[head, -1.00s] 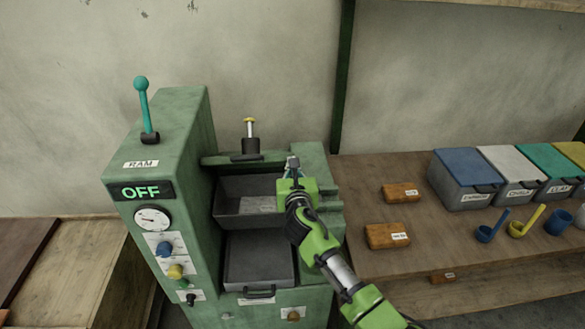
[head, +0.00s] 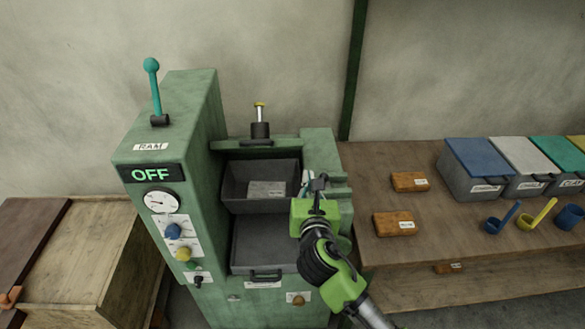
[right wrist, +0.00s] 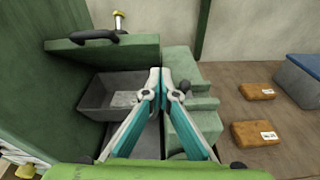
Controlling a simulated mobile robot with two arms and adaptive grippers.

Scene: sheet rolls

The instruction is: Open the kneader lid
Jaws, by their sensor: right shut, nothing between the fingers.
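The green kneader (head: 205,120) stands at the centre left, its display reading OFF. Its green lid (head: 230,145) stands raised behind the dark open trough (head: 285,185); it also shows in the right wrist view (right wrist: 110,55). The lid's black handle (right wrist: 93,36) is along its top edge. My right gripper (head: 319,181) is shut and empty, above the right side of the kneader, apart from the lid and its handle. In the right wrist view its fingertips (right wrist: 160,74) meet in front of the trough's right end. My left gripper is not in view.
A teal-knobbed lever (head: 153,85) rises from the kneader's tall left housing. To the right, a wooden bench holds two orange-brown blocks (head: 410,182), coloured-lid bins (head: 480,170) and scoops (head: 500,220). A wooden box (head: 85,250) stands at the left.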

